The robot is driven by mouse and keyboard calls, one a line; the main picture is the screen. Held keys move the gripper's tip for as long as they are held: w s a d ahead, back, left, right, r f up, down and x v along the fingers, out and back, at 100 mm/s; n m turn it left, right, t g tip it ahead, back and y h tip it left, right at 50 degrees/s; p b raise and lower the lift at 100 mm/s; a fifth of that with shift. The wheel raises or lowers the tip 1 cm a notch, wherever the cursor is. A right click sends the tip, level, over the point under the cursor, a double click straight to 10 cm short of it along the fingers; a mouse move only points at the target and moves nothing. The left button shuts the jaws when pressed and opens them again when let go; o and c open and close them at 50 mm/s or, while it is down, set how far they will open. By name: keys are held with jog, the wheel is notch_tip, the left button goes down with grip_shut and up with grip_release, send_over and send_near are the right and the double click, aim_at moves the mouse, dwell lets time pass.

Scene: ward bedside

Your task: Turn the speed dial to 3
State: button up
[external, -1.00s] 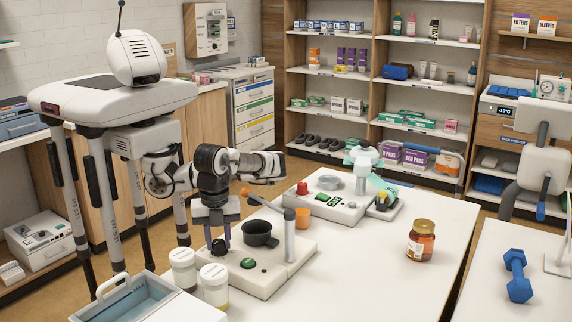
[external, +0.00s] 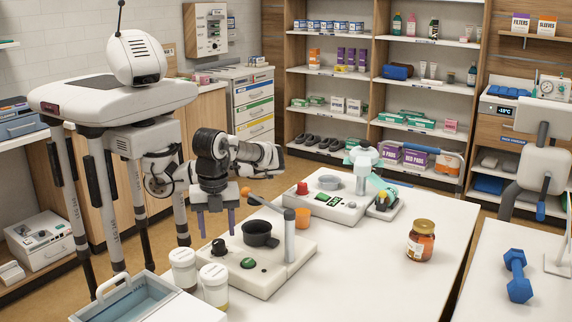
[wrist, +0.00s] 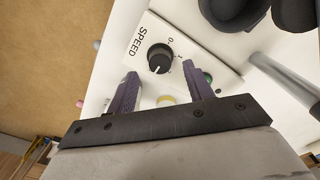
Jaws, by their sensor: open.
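The speed dial (wrist: 160,58) is a round black knob with a white pointer mark, on a white panel printed SPEED. In the wrist view its mark points towards the bottom of the picture; a 0 is readable by the dial, but the other marks are too small or hidden to read. In the external view the dial (external: 218,247) sits at the left of the white device (external: 265,275). My gripper (external: 216,232) is open and empty, above the dial and apart from it. In the wrist view its purple fingers (wrist: 160,80) stand apart below the dial.
The device also carries a black cup (external: 261,234), a green button (external: 248,263) and a grey post (external: 290,236). Two white-lidded jars (external: 213,285) stand close in front. A second device (external: 325,203) is behind. The table's middle right is clear around an amber jar (external: 421,241).

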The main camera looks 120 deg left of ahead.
aim_at(218, 241)
notch_tip(218, 241, up, 10)
jog(key=p, duration=0.1)
jog(key=shift+r, duration=0.15)
dwell(0.4)
